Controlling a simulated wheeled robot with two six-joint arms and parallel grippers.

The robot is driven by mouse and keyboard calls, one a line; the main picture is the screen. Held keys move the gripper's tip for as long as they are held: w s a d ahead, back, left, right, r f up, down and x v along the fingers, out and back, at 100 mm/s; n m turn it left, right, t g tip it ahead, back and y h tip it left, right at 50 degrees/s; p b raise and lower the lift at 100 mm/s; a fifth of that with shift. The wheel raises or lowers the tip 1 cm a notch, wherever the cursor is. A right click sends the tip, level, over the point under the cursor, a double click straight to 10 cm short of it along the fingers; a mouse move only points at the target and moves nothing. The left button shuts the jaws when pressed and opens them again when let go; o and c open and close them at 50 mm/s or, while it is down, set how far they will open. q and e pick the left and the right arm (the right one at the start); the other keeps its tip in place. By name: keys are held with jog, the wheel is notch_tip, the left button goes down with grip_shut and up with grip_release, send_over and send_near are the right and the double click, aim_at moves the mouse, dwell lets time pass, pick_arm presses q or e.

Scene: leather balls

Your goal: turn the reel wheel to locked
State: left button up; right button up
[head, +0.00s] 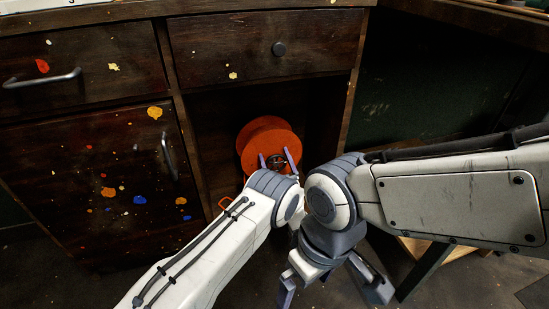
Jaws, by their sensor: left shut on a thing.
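The orange-red reel wheel (268,133) is in the dark open bay under the drawer, at the middle of the head view. Its round face is towards me, with a dark hub at its centre. My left gripper (277,158) is at the hub, its two bluish fingers on either side of it and shut on it. My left wrist hides the lower part of the reel, and I see no lock marking. My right gripper (331,288) hangs low in front of the bay, pointing down, with its fingers apart and nothing seen between them.
A paint-spotted dark wooden cabinet surrounds the bay, with a drawer (265,48) above and a cupboard door (105,190) at left. A thin orange bar (225,203) shows beside my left wrist. A wooden stool-like piece (440,255) stands behind my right arm.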

pick_arm(q)
jog(key=shift+f, duration=0.2)
jog(key=o, duration=1)
jog(key=shift+s, duration=0.1)
jog(key=shift+s+d+p, duration=0.2)
jog(key=shift+s+p, duration=0.15)
jog(key=p+v, duration=0.3)
jog(key=v, duration=0.6)
jog(key=shift+s+f, duration=0.2)
jog(key=shift+f, duration=0.1)
